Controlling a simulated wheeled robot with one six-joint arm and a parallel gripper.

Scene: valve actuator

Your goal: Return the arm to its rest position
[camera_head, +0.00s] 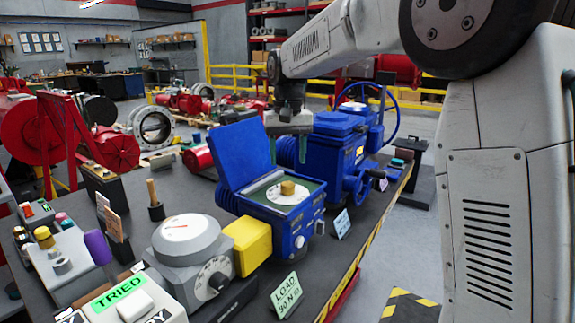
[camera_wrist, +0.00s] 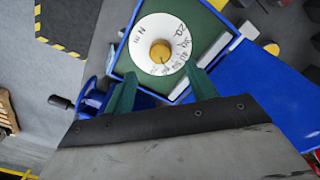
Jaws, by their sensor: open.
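My gripper (camera_head: 288,150) hangs from my raised arm above and just behind the open blue actuator box (camera_head: 280,222). Its two green fingers are apart with nothing between them. In the wrist view my gripper (camera_wrist: 158,85) points at the box's white dial (camera_wrist: 160,45) with a brass knob (camera_wrist: 160,51) in its centre. The fingertips appear beside the dial's lower edge in the picture; I cannot tell the exact height gap. The dial (camera_head: 272,197) also shows in the head view, with the blue lid (camera_head: 240,153) standing open behind it.
Blue actuators (camera_head: 335,150) stand close behind my gripper on the dark bench (camera_head: 335,262). A grey gauge unit (camera_head: 187,240), a yellow block (camera_head: 249,244) and a "LOAD 30 N m" card (camera_head: 287,296) are nearer. Floor is open right of the bench.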

